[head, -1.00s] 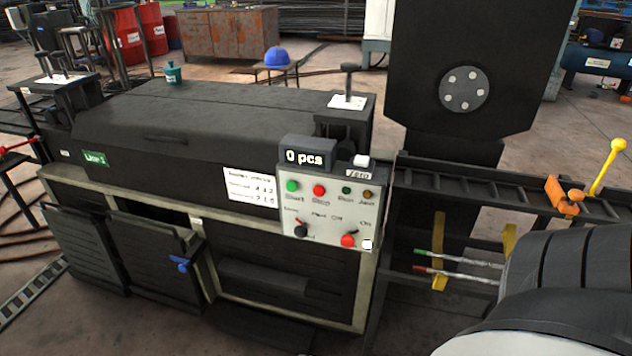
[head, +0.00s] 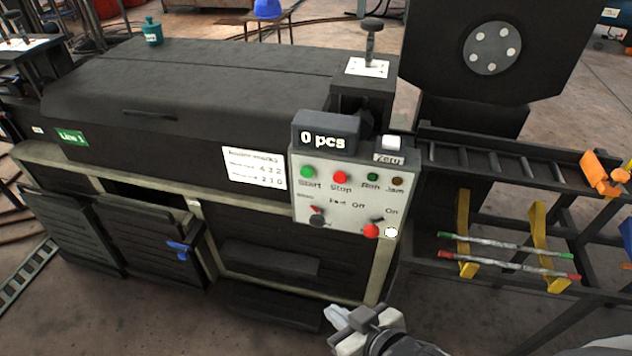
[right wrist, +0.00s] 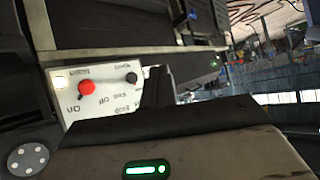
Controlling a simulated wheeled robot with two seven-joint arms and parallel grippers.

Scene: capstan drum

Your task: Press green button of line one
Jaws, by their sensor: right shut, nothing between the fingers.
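The machine marked Line 1 by a green label (head: 72,138) carries a light grey control panel (head: 345,208) on its front right. The green Start button (head: 307,172) is at the panel's upper left, beside the red Stop button (head: 340,177). A counter display (head: 325,135) above reads 0 pcs. My right gripper (head: 335,315) is shut and empty, below and in front of the panel, apart from it. In the right wrist view the panel (right wrist: 100,98) appears turned, with a red knob (right wrist: 87,88) and a black knob; the green button cannot be seen there. My left gripper is not in view.
A blue handle (head: 180,248) sticks out of the lower machine door. Floor in front is clear.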

